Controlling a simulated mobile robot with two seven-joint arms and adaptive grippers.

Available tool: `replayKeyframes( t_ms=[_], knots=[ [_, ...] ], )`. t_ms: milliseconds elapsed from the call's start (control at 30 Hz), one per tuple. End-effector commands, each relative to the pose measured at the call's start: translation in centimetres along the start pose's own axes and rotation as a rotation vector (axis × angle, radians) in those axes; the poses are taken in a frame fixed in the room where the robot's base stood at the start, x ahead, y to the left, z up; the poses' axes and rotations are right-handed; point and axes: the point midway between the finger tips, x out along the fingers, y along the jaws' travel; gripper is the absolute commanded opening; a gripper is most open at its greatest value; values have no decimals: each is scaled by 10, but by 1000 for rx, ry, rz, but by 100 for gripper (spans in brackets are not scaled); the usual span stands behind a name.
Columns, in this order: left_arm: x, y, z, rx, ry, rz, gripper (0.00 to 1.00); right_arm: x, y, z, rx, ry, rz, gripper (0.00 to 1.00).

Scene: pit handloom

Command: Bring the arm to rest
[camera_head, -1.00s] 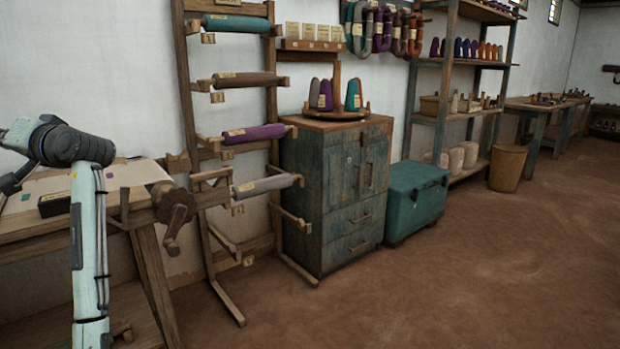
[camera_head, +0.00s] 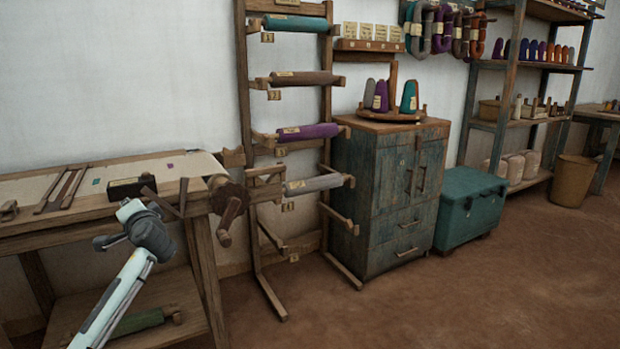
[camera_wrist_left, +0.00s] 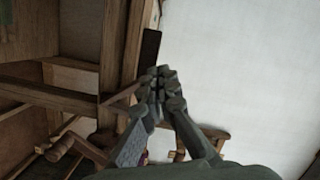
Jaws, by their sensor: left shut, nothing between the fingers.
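My left gripper (camera_wrist_left: 159,80) shows in the left wrist view, its dark fingers drawn together with nothing between them. It is in front of the wooden loom table's frame (camera_wrist_left: 112,50), with the white wall beyond; I cannot tell whether it touches anything. In the head view my left arm (camera_head: 122,290) rises slanted from the lower left to a dark joint in front of the loom table (camera_head: 60,222). The gripper itself is not clear there. My right gripper is in neither view.
A dark box (camera_head: 132,187) and wooden sticks (camera_head: 62,188) lie on the table. A roller rack (camera_head: 247,150), a blue-green cabinet (camera_head: 380,190), a teal chest (camera_head: 470,212) and a basket (camera_head: 573,182) line the wall. The brown floor (camera_head: 450,300) in front is clear.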

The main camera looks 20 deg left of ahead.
Motion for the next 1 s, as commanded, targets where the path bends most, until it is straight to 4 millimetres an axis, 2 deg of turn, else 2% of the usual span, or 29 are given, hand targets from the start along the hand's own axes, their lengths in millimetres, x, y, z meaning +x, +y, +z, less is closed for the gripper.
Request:
replayKeyframes(
  t_ms=[33,100,200,267,300,400,500,600,900,1000],
  knots=[
    [-5,39,13,34,7,70,0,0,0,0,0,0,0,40],
    [-15,90,30,67,14,167,0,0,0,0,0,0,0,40],
    [-34,157,62,109,13,304,0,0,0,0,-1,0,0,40],
    [-49,195,86,131,4,386,0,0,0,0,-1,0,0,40],
    [-60,218,102,145,-4,439,0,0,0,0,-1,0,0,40],
    [-91,271,146,174,-34,570,0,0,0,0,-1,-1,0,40],
    [-122,311,187,195,-67,679,0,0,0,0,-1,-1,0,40],
    [-150,340,224,209,-104,767,0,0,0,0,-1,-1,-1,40],
    [-227,392,313,230,-215,969,0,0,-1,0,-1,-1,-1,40],
    [-266,418,305,156,-243,1030,0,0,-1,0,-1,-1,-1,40]
  ],
)
